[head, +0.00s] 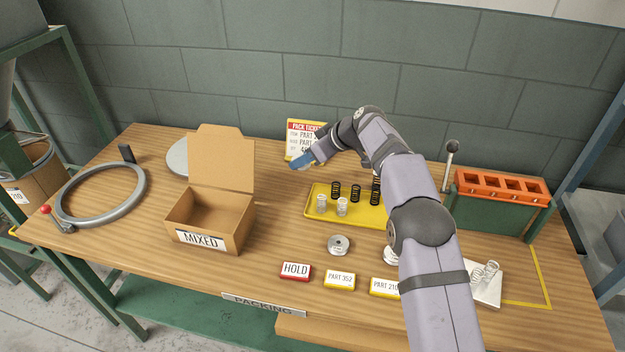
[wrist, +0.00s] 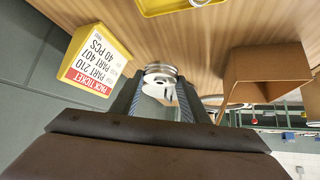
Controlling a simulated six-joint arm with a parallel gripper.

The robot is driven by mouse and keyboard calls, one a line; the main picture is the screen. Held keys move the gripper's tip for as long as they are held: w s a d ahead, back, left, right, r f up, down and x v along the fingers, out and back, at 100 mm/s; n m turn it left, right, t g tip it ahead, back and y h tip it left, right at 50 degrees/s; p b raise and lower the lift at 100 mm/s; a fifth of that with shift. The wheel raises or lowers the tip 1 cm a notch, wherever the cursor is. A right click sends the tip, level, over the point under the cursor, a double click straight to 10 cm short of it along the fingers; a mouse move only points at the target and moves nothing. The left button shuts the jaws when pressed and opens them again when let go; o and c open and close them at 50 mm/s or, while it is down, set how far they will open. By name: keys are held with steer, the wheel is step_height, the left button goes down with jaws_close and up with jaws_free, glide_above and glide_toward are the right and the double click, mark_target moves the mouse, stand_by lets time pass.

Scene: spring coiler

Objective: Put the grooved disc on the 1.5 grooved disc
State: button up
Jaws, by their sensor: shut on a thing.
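My gripper (head: 303,160) is raised over the back of the table, between the open box and the yellow tray. In the wrist view my gripper (wrist: 160,92) is shut on a silver grooved disc (wrist: 160,74), held tilted between the fingertips. In the head view this held disc is not clearly visible. Another grey grooved disc (head: 339,244) lies flat on the table in front of the tray, its marking too small to read. A further pale round piece (head: 390,256) is partly hidden by my arm.
The yellow tray (head: 312,209) holds several black and silver springs. The open MIXED box (head: 211,213) stands left. A pack ticket (head: 301,128) stands at the back. HOLD (head: 296,271) and part labels lie in front. An orange rack (head: 503,186) stands right.

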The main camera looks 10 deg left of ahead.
steer(key=shift+w+d+r, duration=0.25)
steer(key=shift+d, duration=0.1)
steer(key=d+r+m+t+h+p, duration=0.1)
steer(key=d+r+m+t+p, duration=0.15)
steer(key=d+r, duration=1.05)
steer(key=s+f+n+g+y, duration=0.1)
steer(key=s+f+n+g, duration=0.2)
steer(key=s, duration=0.6)
steer(key=s+f+n+g, duration=0.3)
steer(key=s+f+n, duration=0.1)
steer(key=s+f, duration=0.3)
steer(key=shift+s+f+y+p, duration=0.3)
steer(key=shift+s+f+y, duration=0.1)
steer(key=shift+s, duration=0.6)
steer(key=shift+d+n, duration=0.1)
steer(key=shift+n, duration=0.15)
